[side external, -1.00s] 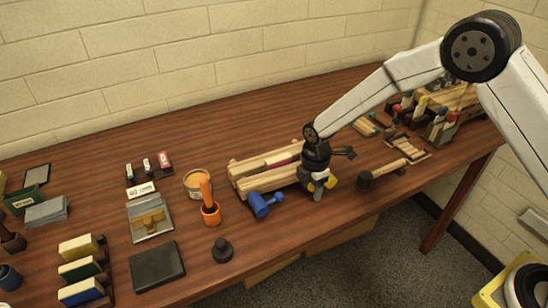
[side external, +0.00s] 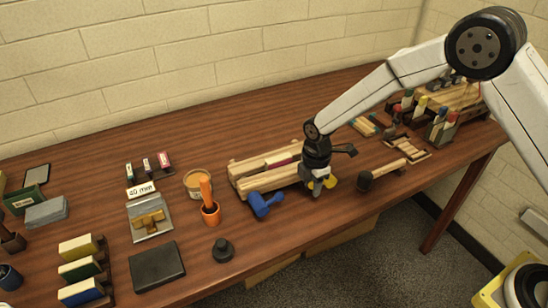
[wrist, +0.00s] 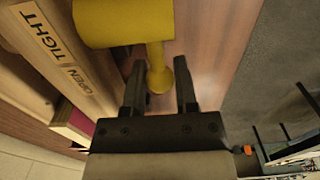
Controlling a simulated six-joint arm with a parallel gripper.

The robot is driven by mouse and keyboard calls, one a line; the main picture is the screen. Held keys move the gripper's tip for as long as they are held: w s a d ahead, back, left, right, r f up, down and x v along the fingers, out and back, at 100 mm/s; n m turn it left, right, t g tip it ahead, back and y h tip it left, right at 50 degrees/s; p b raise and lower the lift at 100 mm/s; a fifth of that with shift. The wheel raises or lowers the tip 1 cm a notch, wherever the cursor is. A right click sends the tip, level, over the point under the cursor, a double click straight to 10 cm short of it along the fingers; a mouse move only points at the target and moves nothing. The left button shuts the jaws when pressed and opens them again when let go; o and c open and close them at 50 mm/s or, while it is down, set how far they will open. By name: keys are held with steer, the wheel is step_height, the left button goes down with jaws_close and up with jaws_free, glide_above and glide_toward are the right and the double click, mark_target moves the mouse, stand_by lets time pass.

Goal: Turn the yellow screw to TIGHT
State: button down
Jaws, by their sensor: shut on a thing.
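The yellow screw (wrist: 125,22) has a thick round head and a thin cross bar ending in a knob. It sits at the right front end of a wooden press (side external: 262,180), and in the side view it shows partly (side external: 330,182) behind my gripper. My gripper (wrist: 161,78) is shut on the yellow screw, with its fingers either side of the bar near the knob. A label reading OPEN | TIGHT (wrist: 62,52) is on the wood beside the screw. How far the screw is turned cannot be told.
A blue screw (side external: 264,204) is at the press's left front. A mallet (side external: 383,174) lies just right of my gripper. The table's front edge is close.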

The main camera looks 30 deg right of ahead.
steer(key=shift+r, duration=0.2)
steer(key=shift+d+r, duration=0.15)
steer(key=shift+r, duration=0.3)
steer(key=shift+d+r, duration=0.15)
steer(key=c, duration=0.7)
jaws_free()
steer(key=shift+f, duration=0.3)
